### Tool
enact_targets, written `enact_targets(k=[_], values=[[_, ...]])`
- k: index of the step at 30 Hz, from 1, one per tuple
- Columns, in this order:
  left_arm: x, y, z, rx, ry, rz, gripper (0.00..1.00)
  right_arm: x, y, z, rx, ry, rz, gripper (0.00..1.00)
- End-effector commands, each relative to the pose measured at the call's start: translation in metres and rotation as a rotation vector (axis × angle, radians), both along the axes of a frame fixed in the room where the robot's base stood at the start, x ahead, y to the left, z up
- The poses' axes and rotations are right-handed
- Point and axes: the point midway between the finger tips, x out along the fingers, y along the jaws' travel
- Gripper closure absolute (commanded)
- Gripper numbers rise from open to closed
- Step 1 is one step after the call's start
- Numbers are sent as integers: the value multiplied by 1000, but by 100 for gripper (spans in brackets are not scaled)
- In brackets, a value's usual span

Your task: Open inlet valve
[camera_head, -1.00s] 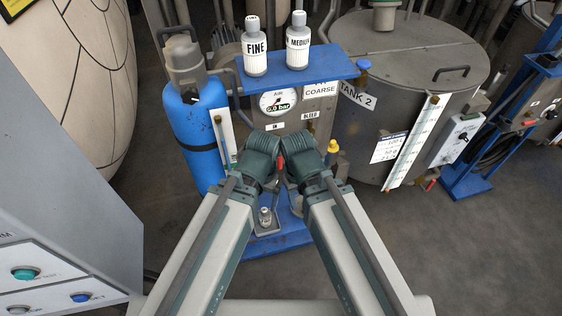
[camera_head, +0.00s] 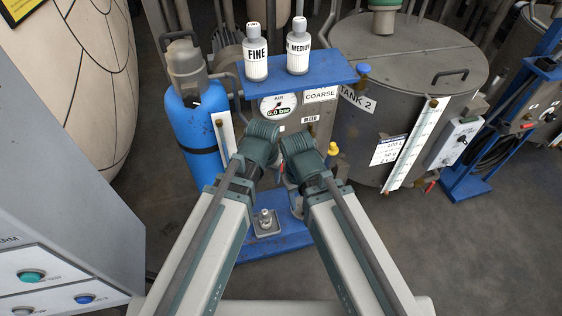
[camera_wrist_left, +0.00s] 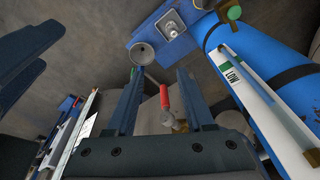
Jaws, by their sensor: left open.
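The inlet valve shows in the left wrist view as a red lever handle (camera_wrist_left: 164,97) on a brass-coloured body (camera_wrist_left: 170,121). My left gripper (camera_wrist_left: 158,80) is open, with one dark finger on each side of the handle. I cannot tell whether either finger touches it. In the head view my two wrists stand close together below the air gauge (camera_head: 279,105) and hide most of the valve area. My right gripper's fingers are hidden there. Dark slabs at the left edge of the left wrist view may be my right fingers, but this is unclear.
Bottles marked FINE (camera_head: 255,55) and MEDIUM (camera_head: 298,48) stand on the blue shelf (camera_head: 318,72). A blue cylinder (camera_head: 200,135) stands close on the left. The TANK 2 vessel (camera_head: 400,80) is on the right. Grey floor (camera_head: 430,255) is free at the lower right.

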Motion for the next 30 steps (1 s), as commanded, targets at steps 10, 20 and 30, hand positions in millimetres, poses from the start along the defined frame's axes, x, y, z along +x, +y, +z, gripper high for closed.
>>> enact_targets(k=[10, 20, 30], values=[[78, -21, 26, -107, -198, -6, 47, 0, 0, 12, 0, 0, 0, 47], [82, -22, 10, -105, -195, -5, 47, 0, 0, -4, 0, 0, 0, 47], [99, -28, -35, -105, -194, -5, 47, 0, 0, -48, 0, 0, 0, 47]])
